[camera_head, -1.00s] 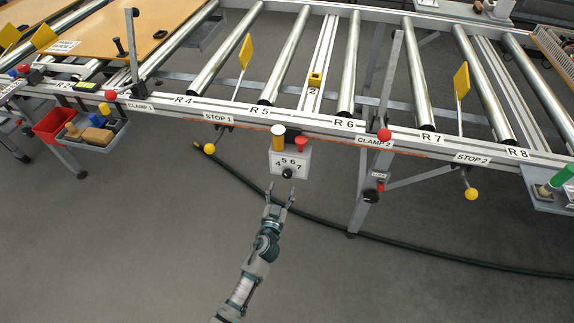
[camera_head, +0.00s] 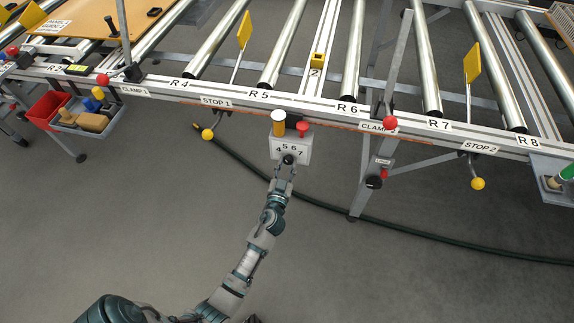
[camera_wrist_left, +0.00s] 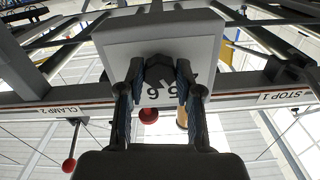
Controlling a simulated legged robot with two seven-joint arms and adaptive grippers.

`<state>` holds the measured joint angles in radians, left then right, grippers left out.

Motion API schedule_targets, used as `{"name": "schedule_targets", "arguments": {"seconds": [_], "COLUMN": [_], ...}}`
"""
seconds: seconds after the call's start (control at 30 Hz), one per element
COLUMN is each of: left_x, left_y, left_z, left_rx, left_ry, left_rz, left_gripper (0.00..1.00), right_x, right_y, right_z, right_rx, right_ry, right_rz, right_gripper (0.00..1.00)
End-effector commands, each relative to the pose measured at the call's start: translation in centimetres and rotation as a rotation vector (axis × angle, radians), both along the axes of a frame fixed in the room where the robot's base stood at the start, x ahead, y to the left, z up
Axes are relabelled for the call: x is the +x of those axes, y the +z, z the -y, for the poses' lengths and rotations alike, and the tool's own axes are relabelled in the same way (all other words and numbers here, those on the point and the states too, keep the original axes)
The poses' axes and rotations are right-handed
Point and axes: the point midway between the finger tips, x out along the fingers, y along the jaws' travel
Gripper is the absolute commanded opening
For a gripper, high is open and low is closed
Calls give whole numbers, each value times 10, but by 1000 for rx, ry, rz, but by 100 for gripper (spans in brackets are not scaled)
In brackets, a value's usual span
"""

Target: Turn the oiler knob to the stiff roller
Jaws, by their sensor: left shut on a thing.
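The oiler box (camera_head: 303,142) is a pale box on the front rail below R5 and R6, with the numbers 4, 5, 6 and 7 on its face. It also shows upside down in the wrist view (camera_wrist_left: 120,52). The dark oiler knob (camera_head: 288,159) sits low on that face. My left gripper (camera_head: 286,168) is shut on the knob from the front. In the wrist view the knob (camera_wrist_left: 159,72) is between the two fingers (camera_wrist_left: 159,88). The fingers partly cover the numbers, and I cannot tell where the knob points. My right gripper is out of view.
Metal rollers (camera_head: 355,60) run behind the rail. A yellow ball handle (camera_head: 207,134) and a red one (camera_head: 390,122) flank the box. A hose (camera_head: 330,206) crosses the floor.

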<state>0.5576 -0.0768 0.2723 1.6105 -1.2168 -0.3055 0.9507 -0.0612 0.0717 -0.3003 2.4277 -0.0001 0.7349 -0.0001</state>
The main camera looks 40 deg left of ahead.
Motion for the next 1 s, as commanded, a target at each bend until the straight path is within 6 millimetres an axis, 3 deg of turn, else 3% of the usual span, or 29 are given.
{"name": "schedule_targets", "arguments": {"seconds": [0.47, 0.5, 0.6, 1.0], "left_x": [0, 0, 0, -7], "left_y": [0, 0, 0, -1], "left_z": [0, 0, 0, 4], "left_rx": [88, 88, 88, 86], "left_ry": [0, 0, 0, -1], "left_rz": [-54, -54, -54, -54], "left_gripper": [0, 37, 60, 60], "right_x": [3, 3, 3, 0], "right_y": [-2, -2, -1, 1], "right_z": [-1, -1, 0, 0], "right_rx": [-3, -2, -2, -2], "right_ry": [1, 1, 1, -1], "right_rz": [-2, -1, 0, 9], "right_gripper": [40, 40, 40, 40]}}
